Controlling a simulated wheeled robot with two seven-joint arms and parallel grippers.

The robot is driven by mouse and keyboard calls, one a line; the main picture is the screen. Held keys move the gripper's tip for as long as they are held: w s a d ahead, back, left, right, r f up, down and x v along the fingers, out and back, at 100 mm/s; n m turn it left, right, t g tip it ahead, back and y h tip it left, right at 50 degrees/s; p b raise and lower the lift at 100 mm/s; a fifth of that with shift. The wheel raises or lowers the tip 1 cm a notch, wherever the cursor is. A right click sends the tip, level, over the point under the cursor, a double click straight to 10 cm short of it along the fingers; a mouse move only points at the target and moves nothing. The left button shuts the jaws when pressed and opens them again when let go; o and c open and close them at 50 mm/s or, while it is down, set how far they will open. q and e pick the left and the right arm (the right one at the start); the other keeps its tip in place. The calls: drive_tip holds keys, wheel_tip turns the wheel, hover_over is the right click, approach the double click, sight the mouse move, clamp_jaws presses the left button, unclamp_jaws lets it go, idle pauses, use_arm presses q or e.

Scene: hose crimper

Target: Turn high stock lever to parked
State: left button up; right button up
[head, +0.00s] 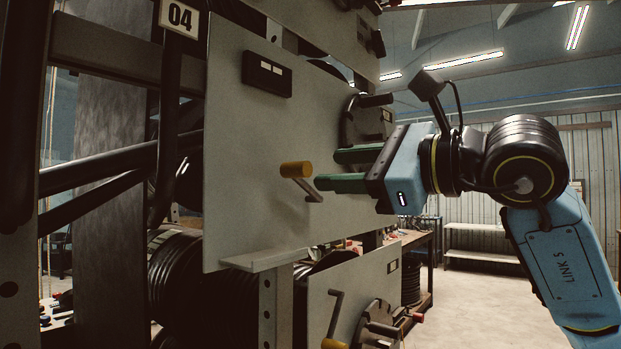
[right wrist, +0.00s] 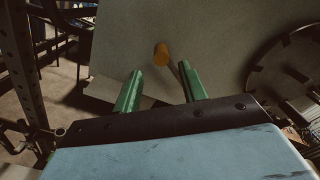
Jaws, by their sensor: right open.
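A crank lever with a yellow knob (head: 297,169) is mounted on the upper grey panel (head: 235,160). Its arm slopes down to the right from the knob to a pivot on the panel. My right gripper (head: 327,170) comes from the right with two green fingers apart and nothing between them. Its fingertips are just right of the knob in the head view. In the right wrist view the yellow knob (right wrist: 161,54) shows beyond the open fingertips (right wrist: 160,73), between their lines. A dark-handled lever (head: 375,100) on a round dark dial sits further right on the same panel. My left gripper is not in view.
A ledge (head: 268,258) runs under the panel. A lower panel (head: 345,290) carries another yellow-knobbed crank and dial. Black hose coils (head: 180,275) lie behind. The floor at right is open.

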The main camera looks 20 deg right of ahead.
drive_tip(key=v, duration=0.5)
drive_tip(key=shift+s+b, duration=0.15)
drive_tip(key=shift+b, duration=0.2)
